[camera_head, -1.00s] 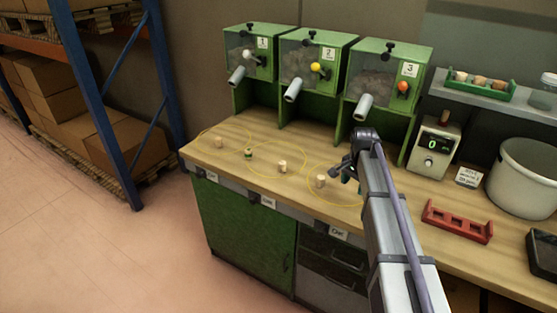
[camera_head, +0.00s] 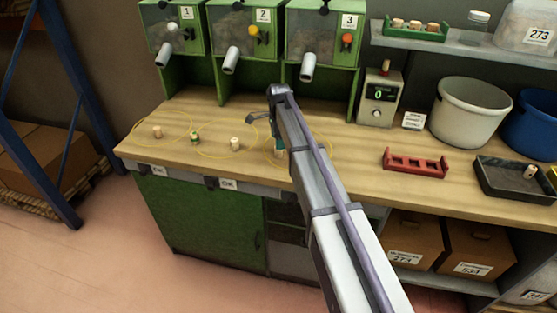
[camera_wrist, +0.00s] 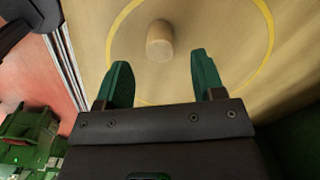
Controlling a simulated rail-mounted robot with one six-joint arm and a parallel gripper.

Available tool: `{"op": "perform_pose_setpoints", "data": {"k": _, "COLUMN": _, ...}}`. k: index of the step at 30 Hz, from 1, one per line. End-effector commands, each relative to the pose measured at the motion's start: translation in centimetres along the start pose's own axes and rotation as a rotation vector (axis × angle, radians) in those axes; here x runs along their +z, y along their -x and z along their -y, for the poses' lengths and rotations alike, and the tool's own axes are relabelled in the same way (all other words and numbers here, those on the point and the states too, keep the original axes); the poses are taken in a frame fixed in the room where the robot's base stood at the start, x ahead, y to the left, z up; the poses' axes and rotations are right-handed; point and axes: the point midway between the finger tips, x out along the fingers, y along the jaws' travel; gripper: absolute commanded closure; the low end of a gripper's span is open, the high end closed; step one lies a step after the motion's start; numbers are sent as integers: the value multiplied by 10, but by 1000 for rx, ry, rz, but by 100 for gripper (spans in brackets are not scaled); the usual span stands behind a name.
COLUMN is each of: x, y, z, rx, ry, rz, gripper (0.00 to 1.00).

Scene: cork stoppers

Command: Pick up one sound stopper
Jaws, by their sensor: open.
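Another, in the rightmost yellow ring, is mostly hidden by my arm in the head view. In the wrist view a plain tan stopper (camera_wrist: 159,42) stands upright inside a yellow ring (camera_wrist: 265,25), with no damage visible on the side shown. My gripper (camera_wrist: 160,62) is open and empty, its green fingers apart, with the stopper centred just beyond their tips.
Three green dispensers with grey spouts (camera_head: 231,60) stand behind the stoppers. The left bench top is clear around the rings.

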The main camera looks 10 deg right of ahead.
Motion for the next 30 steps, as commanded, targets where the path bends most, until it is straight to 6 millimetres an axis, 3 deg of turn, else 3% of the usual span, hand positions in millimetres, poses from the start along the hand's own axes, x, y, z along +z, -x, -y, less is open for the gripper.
{"op": "perform_pose_setpoints", "data": {"k": 1, "x": 0, "y": -11, "z": 0, "rx": 0, "ry": 0, "rz": 0, "gripper": 38}}
{"op": "perform_pose_setpoints", "data": {"k": 5, "x": 0, "y": -10, "z": 0, "rx": 0, "ry": 1, "rz": 0, "gripper": 38}}
{"op": "perform_pose_setpoints", "data": {"k": 13, "x": -2, "y": -60, "z": 0, "rx": 0, "ry": 1, "rz": 0, "gripper": 38}}
{"op": "perform_pose_setpoints", "data": {"k": 21, "x": -2, "y": -58, "z": 0, "rx": 0, "ry": 1, "rz": 0, "gripper": 39}}
{"op": "perform_pose_setpoints", "data": {"k": 30, "x": -2, "y": -58, "z": 0, "rx": 0, "ry": 2, "rz": 0, "gripper": 67}}
